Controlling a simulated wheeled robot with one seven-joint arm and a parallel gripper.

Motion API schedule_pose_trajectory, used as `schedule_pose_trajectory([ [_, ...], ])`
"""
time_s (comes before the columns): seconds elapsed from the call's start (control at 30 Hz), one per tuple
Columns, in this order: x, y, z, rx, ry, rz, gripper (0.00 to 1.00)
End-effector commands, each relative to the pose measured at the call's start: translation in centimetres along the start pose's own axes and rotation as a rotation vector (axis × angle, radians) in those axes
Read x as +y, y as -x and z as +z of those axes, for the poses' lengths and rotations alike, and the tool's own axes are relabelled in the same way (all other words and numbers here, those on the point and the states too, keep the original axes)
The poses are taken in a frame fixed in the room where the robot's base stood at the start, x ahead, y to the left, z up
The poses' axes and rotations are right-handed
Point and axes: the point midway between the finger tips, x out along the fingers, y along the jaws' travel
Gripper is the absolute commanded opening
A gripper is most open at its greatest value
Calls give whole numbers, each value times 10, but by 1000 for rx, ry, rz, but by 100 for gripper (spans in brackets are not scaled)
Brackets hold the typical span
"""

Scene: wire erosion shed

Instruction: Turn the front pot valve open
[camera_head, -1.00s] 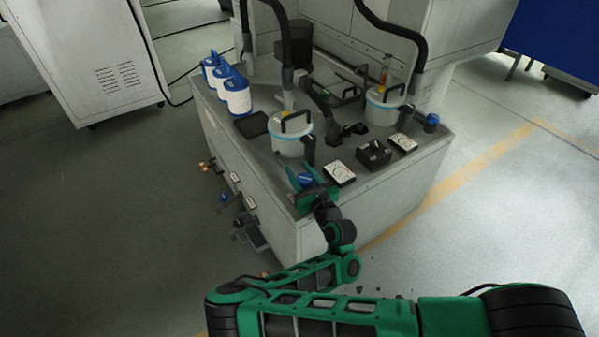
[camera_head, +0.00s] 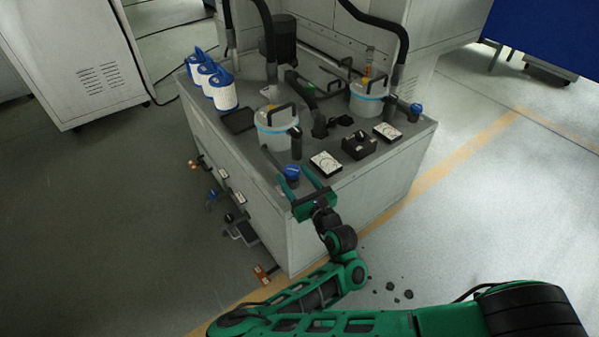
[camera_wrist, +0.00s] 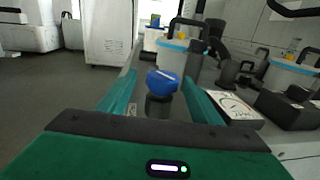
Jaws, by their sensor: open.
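The front pot valve has a blue knob (camera_head: 291,172) with a pale line on top, at the near corner of the grey cabinet top. In the wrist view the blue knob (camera_wrist: 163,82) sits on a dark stem, between and slightly beyond my two green fingers. My gripper (camera_head: 290,170) is open, with one finger on each side of the knob. In the wrist view my gripper (camera_wrist: 158,100) shows gaps at both sides of the knob, so no contact is visible. The front pot (camera_head: 277,128), white with a light blue band and black handle, stands just behind the valve.
A white dial plate (camera_head: 326,164) lies right of the valve, with a black block (camera_head: 359,145) beyond. A second pot (camera_head: 368,99) and another blue knob (camera_head: 416,110) stand farther right. White-and-blue canisters (camera_head: 222,92) line the left edge. Small valves protrude from the cabinet's left side.

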Motion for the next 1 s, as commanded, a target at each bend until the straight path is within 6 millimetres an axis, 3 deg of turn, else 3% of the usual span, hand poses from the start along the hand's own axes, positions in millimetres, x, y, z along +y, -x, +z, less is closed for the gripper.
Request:
schedule_pose_trajectory([
  [0.43,-6,5,1,-2,-1,-6,59],
  [0.6,-13,-3,18,-46,-40,-41,59],
  [0.67,-31,-4,30,-75,-83,-94,59],
  [0.77,-73,-2,56,-145,-187,-216,59],
  [0.87,-127,7,85,-237,-307,-370,59],
  [1.0,-201,35,115,-369,-469,-588,59],
])
